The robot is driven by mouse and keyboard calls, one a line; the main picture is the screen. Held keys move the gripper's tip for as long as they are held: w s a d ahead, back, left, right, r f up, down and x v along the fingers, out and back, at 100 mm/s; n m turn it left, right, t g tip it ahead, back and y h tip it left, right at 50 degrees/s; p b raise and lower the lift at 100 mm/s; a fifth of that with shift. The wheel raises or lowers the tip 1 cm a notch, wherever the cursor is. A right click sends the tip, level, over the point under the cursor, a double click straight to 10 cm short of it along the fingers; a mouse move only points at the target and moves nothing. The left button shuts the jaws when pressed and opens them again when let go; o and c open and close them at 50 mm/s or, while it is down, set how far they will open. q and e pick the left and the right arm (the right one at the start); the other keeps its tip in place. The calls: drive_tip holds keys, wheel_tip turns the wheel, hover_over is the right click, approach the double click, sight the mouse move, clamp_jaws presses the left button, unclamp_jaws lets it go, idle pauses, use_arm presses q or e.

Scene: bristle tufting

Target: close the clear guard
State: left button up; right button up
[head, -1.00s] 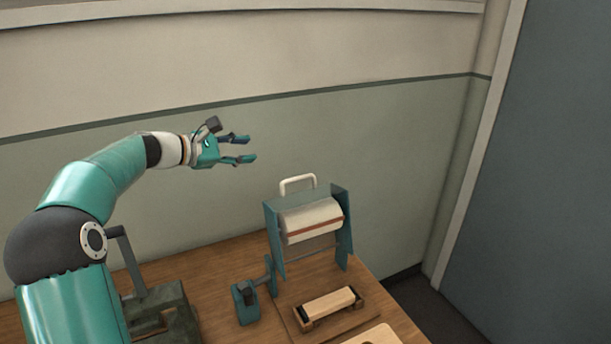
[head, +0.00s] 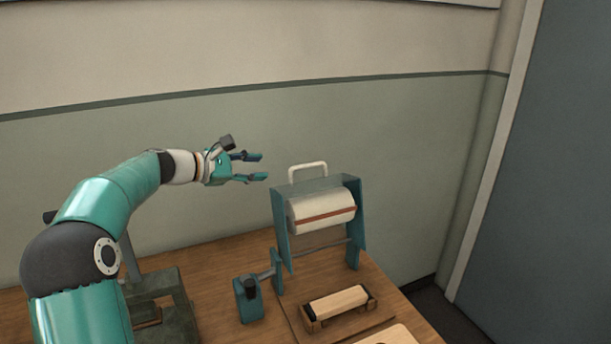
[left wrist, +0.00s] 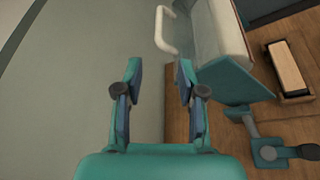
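The clear guard (head: 318,183) is a see-through panel between two teal side plates, with a white loop handle (head: 307,170) standing up at its top. Behind or under it is a white roller with a red-brown stripe (head: 322,211). I cannot tell exactly how far the guard is swung. My left gripper (head: 266,167) is open and empty, up and left of the handle, apart from it. In the left wrist view the white handle (left wrist: 161,32) shows beyond the fingertips, slightly right of the gap between them. My right gripper is not in view.
A teal crank block (head: 249,300) stands left of the roller stand. A wooden block in a dark holder (head: 338,305) lies in front of it on the wooden table (head: 235,262). A dark metal fixture (head: 165,305) is at the left. The wall (head: 400,160) rises behind.

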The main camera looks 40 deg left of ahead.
sight(300, 167)
use_arm(q)
drive_tip(key=p+x, duration=0.5)
drive_tip(key=x, duration=1.1)
drive_tip(key=shift+w, duration=0.35)
clamp_jaws()
